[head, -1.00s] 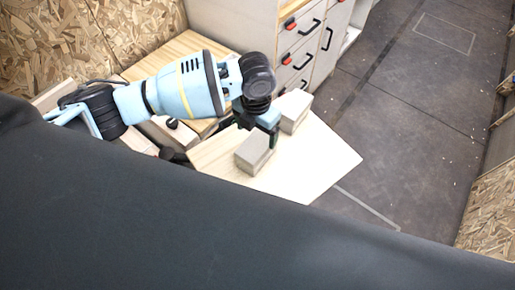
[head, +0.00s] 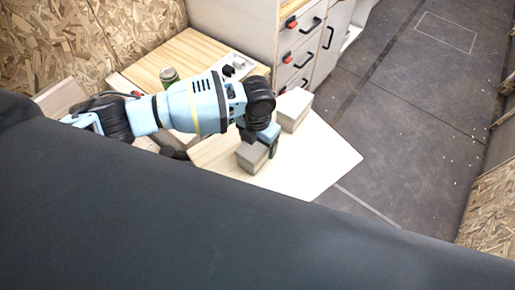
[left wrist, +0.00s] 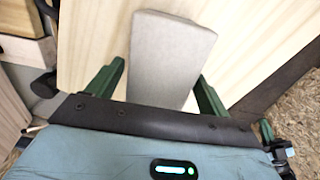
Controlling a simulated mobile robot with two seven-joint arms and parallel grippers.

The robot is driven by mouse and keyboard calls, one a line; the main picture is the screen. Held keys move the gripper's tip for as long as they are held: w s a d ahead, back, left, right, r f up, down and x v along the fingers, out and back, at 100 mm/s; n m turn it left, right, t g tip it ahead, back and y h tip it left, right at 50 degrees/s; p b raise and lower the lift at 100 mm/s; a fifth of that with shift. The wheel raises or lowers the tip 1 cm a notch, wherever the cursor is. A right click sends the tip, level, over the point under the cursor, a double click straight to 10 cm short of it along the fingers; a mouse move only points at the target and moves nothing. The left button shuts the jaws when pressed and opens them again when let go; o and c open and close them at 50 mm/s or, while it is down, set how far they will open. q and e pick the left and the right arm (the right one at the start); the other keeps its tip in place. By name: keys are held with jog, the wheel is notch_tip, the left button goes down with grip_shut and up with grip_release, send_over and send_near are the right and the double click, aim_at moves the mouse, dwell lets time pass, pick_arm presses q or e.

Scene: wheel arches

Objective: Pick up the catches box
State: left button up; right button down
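Two small grey-brown boxes stand on a pale wooden board; no label is readable, so I cannot tell which is the catches box. The nearer box (head: 252,157) is under my left gripper (head: 262,145), and the other box (head: 294,110) stands just behind it to the right. In the left wrist view a grey box (left wrist: 168,55) lies between the two green fingers of my left gripper (left wrist: 160,72). The fingers are apart, one on each side, with a narrow gap visible at the left finger. My right gripper is not in view.
The pale board (head: 325,160) has free room to the right of the boxes. Behind is a wooden worktop (head: 185,58) with a green can (head: 169,76). A drawer cabinet (head: 295,50) stands at the back, with dark floor (head: 410,120) to the right.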

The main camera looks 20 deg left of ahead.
pick_arm(q)
jog(key=c, duration=1.1)
jog(key=shift+r, duration=0.1)
jog(key=shift+r, duration=0.45)
jog(key=r, duration=0.2)
jog(key=shift+s+a+r, duration=0.2)
jog(key=shift+s+r, duration=0.15)
jog(key=shift+s, duration=0.05)
jog(key=s+a, duration=0.1)
jog(key=s, duration=0.3)
jog(key=s+a+r, duration=0.1)
jog(key=s+a, duration=0.1)
jog(key=s, duration=0.3)
jog(key=s+a, duration=0.1)
jog(key=s, duration=0.4)
jog(key=shift+s+a+r+p, duration=0.15)
jog(key=shift+a+p, duration=0.15)
jog(key=shift+a, duration=0.1)
